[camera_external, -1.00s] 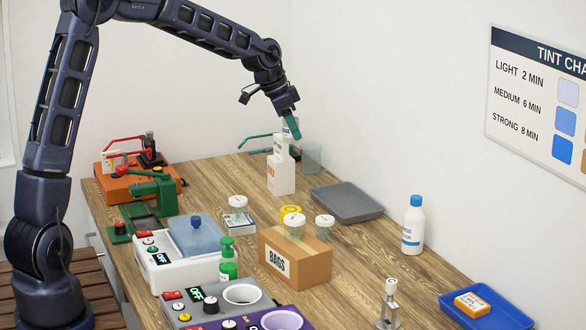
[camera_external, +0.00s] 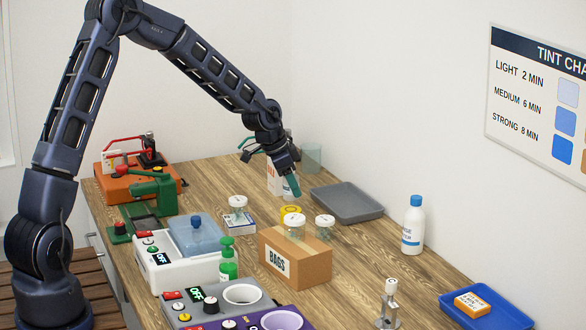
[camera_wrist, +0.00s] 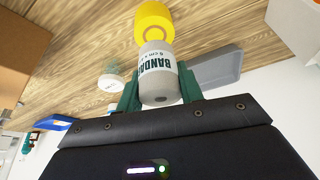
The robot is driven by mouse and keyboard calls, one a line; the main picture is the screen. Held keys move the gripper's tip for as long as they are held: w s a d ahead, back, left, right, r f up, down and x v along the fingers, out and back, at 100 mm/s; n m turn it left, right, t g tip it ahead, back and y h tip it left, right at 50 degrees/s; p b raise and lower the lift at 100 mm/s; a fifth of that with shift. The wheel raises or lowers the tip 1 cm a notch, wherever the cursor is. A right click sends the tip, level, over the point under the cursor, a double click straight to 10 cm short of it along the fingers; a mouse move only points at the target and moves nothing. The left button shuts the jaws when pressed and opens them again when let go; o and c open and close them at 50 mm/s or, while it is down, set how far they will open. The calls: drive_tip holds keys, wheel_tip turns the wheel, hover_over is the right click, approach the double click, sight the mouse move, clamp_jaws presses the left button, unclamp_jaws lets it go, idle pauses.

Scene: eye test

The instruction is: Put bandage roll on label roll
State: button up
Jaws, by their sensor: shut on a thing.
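My gripper (camera_external: 291,186) has green fingers and is shut on the bandage roll. In the wrist view the bandage roll (camera_wrist: 159,72) is a pale grey-white cylinder with dark "BANDAGE" lettering, held between the fingers (camera_wrist: 160,92). In the external view the fingers mostly hide it. The label roll (camera_external: 291,211) is a yellow ring lying on the table behind the cardboard box. In the wrist view the label roll (camera_wrist: 153,20) shows just beyond the far end of the bandage roll. The bandage roll is held above the table, close over the label roll; the exact gap is unclear.
Glass jars with white lids (camera_external: 324,222) and a BAGS cardboard box (camera_external: 311,262) stand close to the label roll. A white carton (camera_external: 273,180) is behind my gripper, and a grey tray (camera_external: 346,203) lies to the right.

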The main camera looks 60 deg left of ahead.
drive_tip(key=shift+f, duration=1.5)
drive_tip(key=shift+f, duration=0.1)
drive_tip(key=o, duration=1)
